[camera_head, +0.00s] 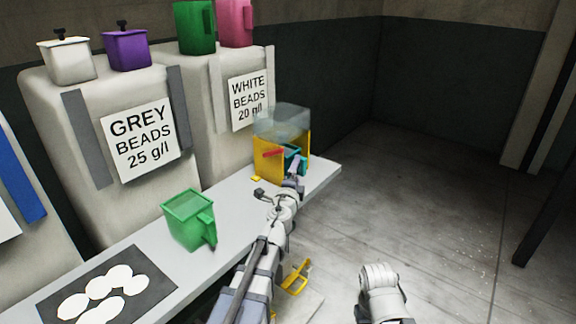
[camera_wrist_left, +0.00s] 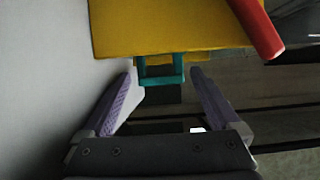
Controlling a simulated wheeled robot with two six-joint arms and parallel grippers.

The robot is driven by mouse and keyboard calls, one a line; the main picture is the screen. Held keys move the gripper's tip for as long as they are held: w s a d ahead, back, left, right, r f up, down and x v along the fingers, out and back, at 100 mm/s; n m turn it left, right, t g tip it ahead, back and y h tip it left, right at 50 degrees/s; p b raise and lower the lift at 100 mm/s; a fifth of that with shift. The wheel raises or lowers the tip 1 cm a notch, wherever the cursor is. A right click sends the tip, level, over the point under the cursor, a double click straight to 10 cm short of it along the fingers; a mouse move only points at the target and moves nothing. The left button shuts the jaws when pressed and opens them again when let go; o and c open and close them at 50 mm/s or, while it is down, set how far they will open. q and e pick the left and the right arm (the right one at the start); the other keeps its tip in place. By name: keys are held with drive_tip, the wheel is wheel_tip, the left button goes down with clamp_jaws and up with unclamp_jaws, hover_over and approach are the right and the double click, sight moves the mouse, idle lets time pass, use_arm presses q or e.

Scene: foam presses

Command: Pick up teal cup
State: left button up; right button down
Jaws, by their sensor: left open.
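The teal cup (camera_head: 293,156) is at the yellow dispenser (camera_head: 267,161) at the far end of the bench, partly hidden by my left arm. In the left wrist view its teal handle (camera_wrist_left: 162,70) shows below the yellow body (camera_wrist_left: 165,25), between and just beyond the fingertips. My left gripper (camera_head: 294,176) is open in front of the cup. The left wrist view shows its two purple-grey fingers (camera_wrist_left: 164,78) apart with nothing between them. My right arm shows at the bottom of the head view, but its gripper is not visible.
The dispenser has a clear hopper (camera_head: 282,121) and a red lever (camera_head: 273,153). A green cup (camera_head: 189,219) and a dark mat with white discs (camera_head: 105,288) are on the bench (camera_head: 238,213). Bead bins line the back. The floor to the right is open.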

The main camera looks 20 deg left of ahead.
sight(299, 172)
use_arm(q)
drive_tip(key=w, duration=0.4)
drive_tip(key=shift+w+a, duration=0.15)
drive_tip(key=shift+a, duration=0.05)
drive_tip(key=c, duration=1.3)
drive_tip(key=shift+r, duration=0.1)
drive_tip(key=shift+r+p, duration=0.85)
drive_tip(key=shift+p, duration=0.1)
wheel_tip(299, 172, up, 2)
drive_tip(key=shift+p, duration=1)
drive_tip(key=s+d, duration=0.2)
drive_tip(key=d, duration=0.3)
drive_tip(key=s+d, duration=0.2)
drive_tip(key=d, duration=0.4)
drive_tip(key=s+d, duration=0.2)
drive_tip(key=d, duration=0.4)
drive_tip(key=shift+s+f, duration=0.15)
drive_tip(key=shift+f, duration=0.05)
